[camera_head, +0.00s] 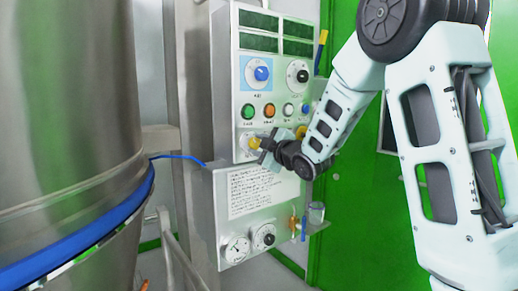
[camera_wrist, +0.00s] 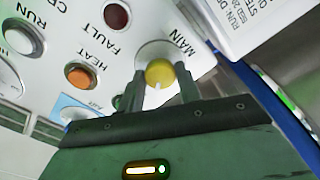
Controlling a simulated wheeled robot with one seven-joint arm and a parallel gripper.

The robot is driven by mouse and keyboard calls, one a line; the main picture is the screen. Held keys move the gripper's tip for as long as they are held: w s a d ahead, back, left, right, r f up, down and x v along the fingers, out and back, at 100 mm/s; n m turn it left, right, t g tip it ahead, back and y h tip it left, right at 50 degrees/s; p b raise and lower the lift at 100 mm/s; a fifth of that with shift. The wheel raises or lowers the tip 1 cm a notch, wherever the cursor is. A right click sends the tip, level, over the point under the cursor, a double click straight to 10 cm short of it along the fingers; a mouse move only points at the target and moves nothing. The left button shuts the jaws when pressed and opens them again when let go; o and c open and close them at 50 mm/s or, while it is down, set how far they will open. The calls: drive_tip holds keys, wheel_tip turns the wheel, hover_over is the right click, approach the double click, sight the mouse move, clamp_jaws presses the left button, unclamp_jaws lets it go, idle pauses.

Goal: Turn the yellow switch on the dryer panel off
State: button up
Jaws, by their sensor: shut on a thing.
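The yellow switch (camera_head: 254,142) is a round knob low on the grey dryer panel (camera_head: 228,96). In the wrist view the yellow switch (camera_wrist: 160,73) shows a pale pointer mark at its lower edge, with the word MAIN printed beside it. My gripper (camera_head: 263,148) is at the panel in the head view, its fingers on the knob. In the wrist view my gripper (camera_wrist: 159,88) has one finger on each side of the knob, shut on it. The sides of the knob are partly hidden by the fingers.
Above the switch are a green button (camera_head: 248,111), an orange button (camera_head: 269,110) and a blue knob (camera_head: 262,73). A printed sheet (camera_head: 250,190) and a gauge (camera_head: 237,249) sit below. A large steel vessel (camera_head: 70,110) stands at left.

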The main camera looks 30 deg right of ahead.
drive_tip(key=o, duration=1)
drive_tip(key=s+b, duration=0.5)
drive_tip(key=s, duration=1.2)
drive_tip(key=shift+s+d+b, duration=0.2)
drive_tip(key=shift+d+b, duration=0.05)
drive_tip(key=shift+b, duration=0.1)
